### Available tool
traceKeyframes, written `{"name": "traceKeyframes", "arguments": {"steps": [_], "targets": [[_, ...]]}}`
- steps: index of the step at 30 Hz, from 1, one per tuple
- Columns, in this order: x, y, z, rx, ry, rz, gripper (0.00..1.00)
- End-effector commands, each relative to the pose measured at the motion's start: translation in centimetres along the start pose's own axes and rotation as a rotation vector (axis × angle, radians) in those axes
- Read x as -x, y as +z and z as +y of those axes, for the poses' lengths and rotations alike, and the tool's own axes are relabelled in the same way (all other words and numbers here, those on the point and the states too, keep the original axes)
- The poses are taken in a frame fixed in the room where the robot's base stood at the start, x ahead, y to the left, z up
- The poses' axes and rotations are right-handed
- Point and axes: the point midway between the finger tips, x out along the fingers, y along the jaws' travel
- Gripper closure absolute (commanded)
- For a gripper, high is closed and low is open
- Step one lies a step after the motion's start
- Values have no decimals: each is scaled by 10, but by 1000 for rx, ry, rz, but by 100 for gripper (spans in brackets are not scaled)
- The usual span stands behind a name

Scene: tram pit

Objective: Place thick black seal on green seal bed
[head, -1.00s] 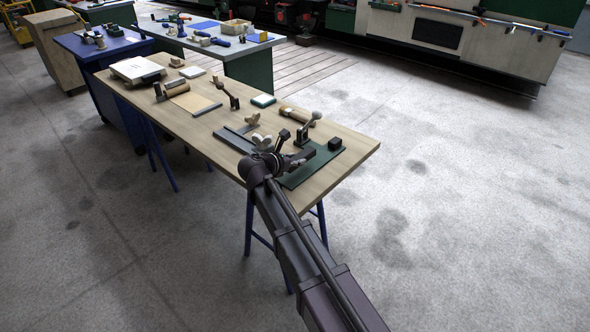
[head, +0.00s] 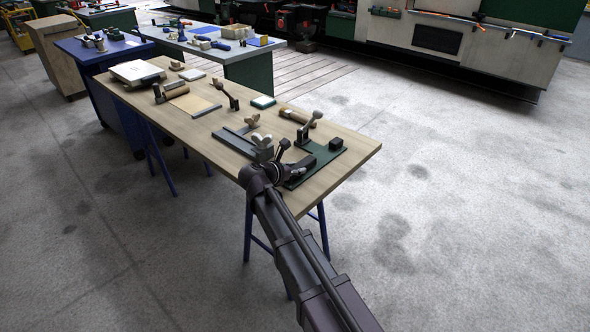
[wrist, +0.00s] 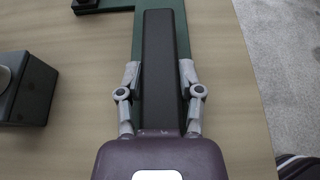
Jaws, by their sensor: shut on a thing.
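The thick black seal (wrist: 160,50) is a long dark strip, seen lengthwise between my fingers in the wrist view. My gripper (wrist: 159,82) is shut on it, one pale grey finger on each side. The green seal bed (wrist: 185,28) shows beneath and along both sides of the strip. Whether the strip touches the bed or hangs just above it I cannot tell. In the head view the green bed (head: 323,160) lies at the table's near right end, and my gripper (head: 293,172) is over its near left part. The seal is hard to make out there.
The wooden table (head: 352,150) also holds a grey clamp with wing nut (head: 263,146) just left of my gripper, also seen in the wrist view (wrist: 28,92). A lever clamp (head: 303,134) and a small black block (head: 335,144) stand at the bed. The floor right is clear.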

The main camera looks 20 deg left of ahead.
Motion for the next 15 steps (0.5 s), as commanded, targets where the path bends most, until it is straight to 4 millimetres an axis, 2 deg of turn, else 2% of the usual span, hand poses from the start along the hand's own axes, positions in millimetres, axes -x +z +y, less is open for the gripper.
{"name": "traceKeyframes", "arguments": {"steps": [6,7,9,10,15], "targets": [[-2,-4,0,0,0,0,100],[-1,-3,0,0,0,0,43],[-1,-3,0,0,0,0,23],[-1,-3,0,0,0,0,18],[-1,-2,0,0,0,0,18]]}}
